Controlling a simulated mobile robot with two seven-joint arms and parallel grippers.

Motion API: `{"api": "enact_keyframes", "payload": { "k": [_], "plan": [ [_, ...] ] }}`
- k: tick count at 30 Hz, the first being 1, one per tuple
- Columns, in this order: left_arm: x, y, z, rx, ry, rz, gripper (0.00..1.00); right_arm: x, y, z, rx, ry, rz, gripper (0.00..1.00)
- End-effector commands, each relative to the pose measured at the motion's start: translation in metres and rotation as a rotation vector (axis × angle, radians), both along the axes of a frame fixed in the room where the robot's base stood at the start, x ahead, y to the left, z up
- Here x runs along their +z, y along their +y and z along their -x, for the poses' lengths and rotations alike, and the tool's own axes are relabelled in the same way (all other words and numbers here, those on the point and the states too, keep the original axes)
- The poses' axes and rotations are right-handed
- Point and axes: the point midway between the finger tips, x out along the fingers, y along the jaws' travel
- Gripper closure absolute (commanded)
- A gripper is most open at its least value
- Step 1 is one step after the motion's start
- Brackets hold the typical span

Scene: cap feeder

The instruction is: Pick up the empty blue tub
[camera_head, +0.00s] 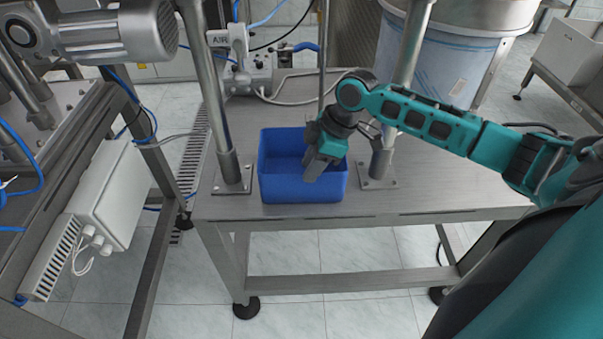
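The blue tub (284,188) sits on the steel table, between two upright metal posts. What I see of its inside is empty; my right gripper hides part of its right side. My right gripper (313,174) reaches in from the right and points down over the tub's right half, its tip overlapping the opening. Whether it touches the tub or its fingers are open or shut cannot be made out. My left gripper is not in view.
The steel table (440,196) is clear to the right of the tub. One post (212,90) stands left of it, another (408,50) right. A white control box (108,198) hangs at the left. A large steel drum (455,55) stands behind.

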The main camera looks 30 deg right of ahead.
Motion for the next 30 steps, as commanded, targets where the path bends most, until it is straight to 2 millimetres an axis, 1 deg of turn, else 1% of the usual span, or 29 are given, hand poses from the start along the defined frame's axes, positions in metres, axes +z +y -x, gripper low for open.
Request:
{"api": "enact_keyframes", "payload": {
  "k": [5,10,14,17,23,30],
  "plan": [
    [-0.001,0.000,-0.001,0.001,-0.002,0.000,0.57,-0.012,0.006,-0.002,0.001,-0.001,-0.001,0.66],
    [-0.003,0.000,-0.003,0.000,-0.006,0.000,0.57,-0.035,0.020,-0.006,0.001,0.001,-0.003,0.66],
    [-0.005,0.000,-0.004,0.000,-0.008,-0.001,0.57,-0.049,0.023,-0.009,0.001,0.000,0.000,0.66],
    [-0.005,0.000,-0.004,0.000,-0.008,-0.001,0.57,-0.052,0.024,-0.010,0.001,-0.001,0.001,0.66],
    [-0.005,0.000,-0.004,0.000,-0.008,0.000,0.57,-0.052,0.024,-0.010,0.001,-0.002,0.001,0.66],
    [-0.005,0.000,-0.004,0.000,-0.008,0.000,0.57,-0.052,0.024,-0.010,0.000,-0.002,0.001,0.89]
  ]
}}
